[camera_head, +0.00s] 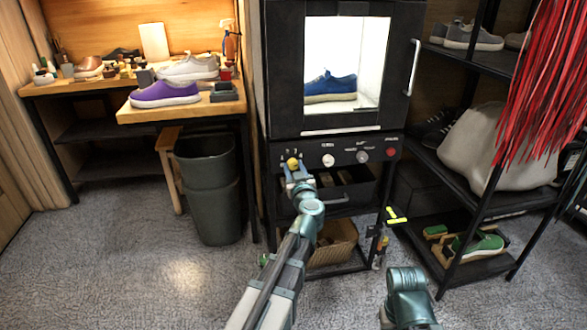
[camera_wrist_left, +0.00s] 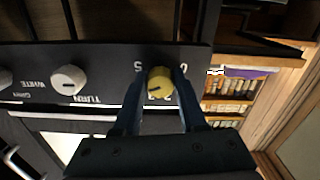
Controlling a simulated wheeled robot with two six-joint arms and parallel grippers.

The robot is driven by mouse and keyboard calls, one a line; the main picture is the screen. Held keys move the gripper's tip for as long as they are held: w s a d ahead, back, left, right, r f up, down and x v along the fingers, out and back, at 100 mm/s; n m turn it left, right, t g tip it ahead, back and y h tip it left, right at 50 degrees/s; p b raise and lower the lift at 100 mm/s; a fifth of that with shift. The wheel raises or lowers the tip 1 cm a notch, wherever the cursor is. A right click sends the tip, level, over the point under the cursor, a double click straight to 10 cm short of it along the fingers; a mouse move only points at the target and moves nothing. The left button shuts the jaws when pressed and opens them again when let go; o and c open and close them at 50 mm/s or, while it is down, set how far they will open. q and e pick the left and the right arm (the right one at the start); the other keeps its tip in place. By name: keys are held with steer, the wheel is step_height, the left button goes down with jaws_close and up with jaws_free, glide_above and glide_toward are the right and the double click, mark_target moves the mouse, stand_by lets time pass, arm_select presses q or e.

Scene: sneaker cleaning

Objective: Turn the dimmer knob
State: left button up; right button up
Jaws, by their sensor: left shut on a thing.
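The yellow dimmer knob (camera_head: 293,163) is at the left end of the black control panel under the lit photo box. My left gripper (camera_head: 295,169) reaches up to it from below and is shut on it. In the left wrist view the yellow knob (camera_wrist_left: 159,79) sits between the two dark fingers of the left gripper (camera_wrist_left: 160,85), with printed marks around it and a dark pointer line on its face. My right gripper is not in view; only part of my right arm shows at the bottom of the head view.
White knobs (camera_head: 328,160) and a red button (camera_head: 391,152) share the panel. A blue sneaker (camera_head: 330,86) stands in the lit box. A bench with a purple sneaker (camera_head: 165,94) and a dark bin (camera_head: 208,190) are at left. A shoe rack (camera_head: 470,55) is at right.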

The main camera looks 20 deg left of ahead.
arm_select(q)
jaws_close()
steer(key=n, duration=0.4)
steer(key=shift+n, duration=0.3)
steer(key=shift+w+d+n, duration=0.1)
steer(key=shift+n, duration=1.9)
steer(key=o, duration=0.9)
jaws_free()
steer(key=shift+o, duration=0.2)
